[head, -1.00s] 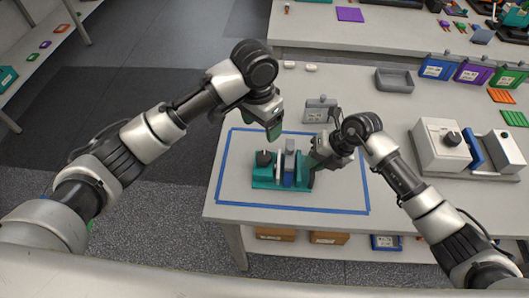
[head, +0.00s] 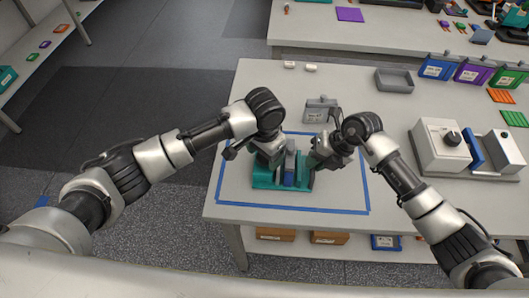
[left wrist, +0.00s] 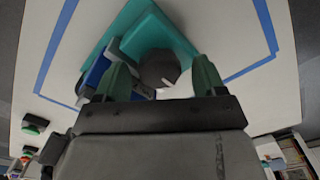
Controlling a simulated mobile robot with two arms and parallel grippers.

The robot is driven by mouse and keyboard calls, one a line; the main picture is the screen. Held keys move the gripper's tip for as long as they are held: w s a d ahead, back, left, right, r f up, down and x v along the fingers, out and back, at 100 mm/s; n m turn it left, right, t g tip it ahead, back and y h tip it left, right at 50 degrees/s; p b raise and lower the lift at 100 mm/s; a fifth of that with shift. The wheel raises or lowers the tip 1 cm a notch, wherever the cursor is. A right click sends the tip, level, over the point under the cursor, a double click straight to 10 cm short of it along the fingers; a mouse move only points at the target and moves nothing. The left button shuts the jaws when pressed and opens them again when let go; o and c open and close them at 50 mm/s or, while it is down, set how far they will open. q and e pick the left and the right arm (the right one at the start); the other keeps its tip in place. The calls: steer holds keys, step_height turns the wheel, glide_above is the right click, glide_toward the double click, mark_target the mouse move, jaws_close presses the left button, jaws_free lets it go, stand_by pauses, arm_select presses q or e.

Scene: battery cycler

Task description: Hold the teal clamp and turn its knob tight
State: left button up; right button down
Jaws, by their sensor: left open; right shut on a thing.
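The teal clamp (head: 275,185) stands on the table inside the blue tape outline, with a blue-and-grey piece (head: 290,170) at its middle. My right gripper (head: 314,163) is shut on the clamp's right end; its fingertips are hard to make out. My left gripper (head: 266,160) is above the clamp's left end and hides the knob in the head view. In the left wrist view the dark knob (left wrist: 159,68) shows between the open green fingers of my left gripper (left wrist: 164,78). I cannot tell whether either finger touches it.
Blue tape (head: 220,168) marks a rectangle on the white table (head: 350,95). A grey labelled block (head: 320,108) stands behind the clamp, a grey tray (head: 394,80) further back. A white-and-grey machine with a knob (head: 440,145) stands at right.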

arm_select(q)
steer(key=c, duration=0.9)
steer(key=shift+m, duration=0.3)
steer(key=m, duration=0.9)
steer(key=shift+m, duration=0.4)
steer(key=m, duration=0.5)
steer(key=shift+m, duration=2.5)
